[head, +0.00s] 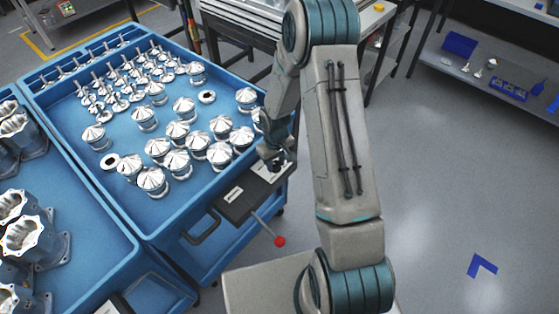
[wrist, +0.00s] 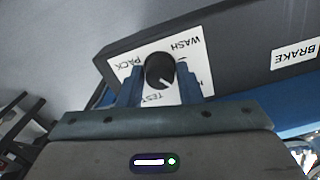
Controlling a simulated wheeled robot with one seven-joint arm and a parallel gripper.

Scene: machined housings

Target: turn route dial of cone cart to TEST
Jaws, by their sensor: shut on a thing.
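The cone cart (head: 120,195) is a blue cart holding shiny cones. A dark panel (head: 240,203) is fixed on its near right end. The route dial (wrist: 160,69) is a black round knob on a white plate with the words PACK, WASH and TEST; a further label at right is mostly hidden by a finger. The knob's white mark points to the lower right, between TEST and that hidden label. My gripper (wrist: 160,84) has one blue finger on each side of the knob and is shut on it. In the head view my gripper (head: 274,158) is at the panel's far end.
A lever with a red ball (head: 279,241) sticks out below the panel. A BRAKE label (wrist: 295,57) is on the panel right of the dial in the wrist view. Another blue cart with housings (head: 25,238) stands at left. The grey floor (head: 450,180) at right is open.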

